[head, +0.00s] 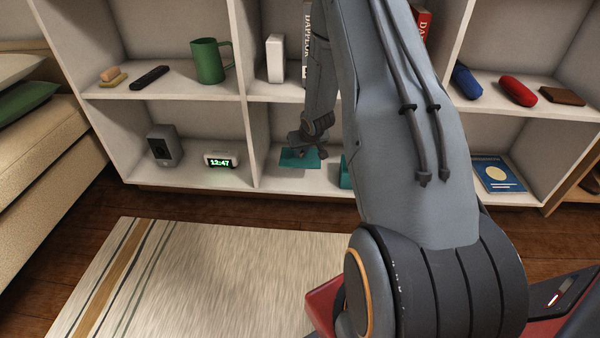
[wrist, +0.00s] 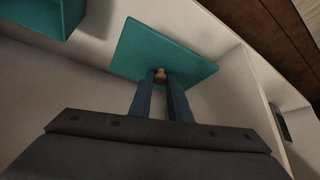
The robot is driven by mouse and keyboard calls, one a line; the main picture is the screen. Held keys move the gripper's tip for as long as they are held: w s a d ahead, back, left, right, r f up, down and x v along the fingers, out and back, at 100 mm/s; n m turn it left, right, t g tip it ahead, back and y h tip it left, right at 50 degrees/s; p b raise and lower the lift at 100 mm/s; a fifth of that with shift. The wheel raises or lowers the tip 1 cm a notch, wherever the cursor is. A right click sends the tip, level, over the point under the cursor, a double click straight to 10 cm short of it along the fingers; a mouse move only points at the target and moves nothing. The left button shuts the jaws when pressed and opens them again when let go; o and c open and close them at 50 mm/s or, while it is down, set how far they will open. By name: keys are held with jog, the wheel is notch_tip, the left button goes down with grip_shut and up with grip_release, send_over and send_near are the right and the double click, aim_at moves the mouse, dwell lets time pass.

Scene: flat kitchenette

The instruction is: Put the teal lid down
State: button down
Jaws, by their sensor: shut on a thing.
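The teal lid (wrist: 160,45) is a flat square plate with a small tan knob (wrist: 160,75) in the wrist view. My gripper (wrist: 161,80) is shut on the knob, with a finger on each side of it. In the head view the lid (head: 299,158) is in the lower middle compartment of the shelf, under my gripper (head: 303,146). It is at or just above the compartment floor; I cannot tell whether it touches. A teal box (head: 346,172) stands to its right, partly hidden by my arm; it also shows at the upper left of the wrist view (wrist: 40,14).
The white shelf's upright divider (head: 249,145) is left of the lid. A clock (head: 221,159) and a grey speaker (head: 164,146) stand in the compartment beyond it. A white box (head: 275,58) and green mug (head: 209,61) stand above. Bare compartment floor (head: 285,180) shows in front of the lid.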

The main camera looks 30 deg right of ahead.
notch_tip(320, 180, down, 9)
jog(key=b, duration=0.4)
jog(key=shift+w+r, duration=0.1)
jog(key=shift+r, duration=0.05)
jog(key=shift+w+f+b, duration=0.2)
jog(key=shift+b, duration=0.45)
jog(key=c, duration=1.7)
grip_release()
jog(key=shift+f, duration=0.1)
jog(key=shift+o, duration=0.2)
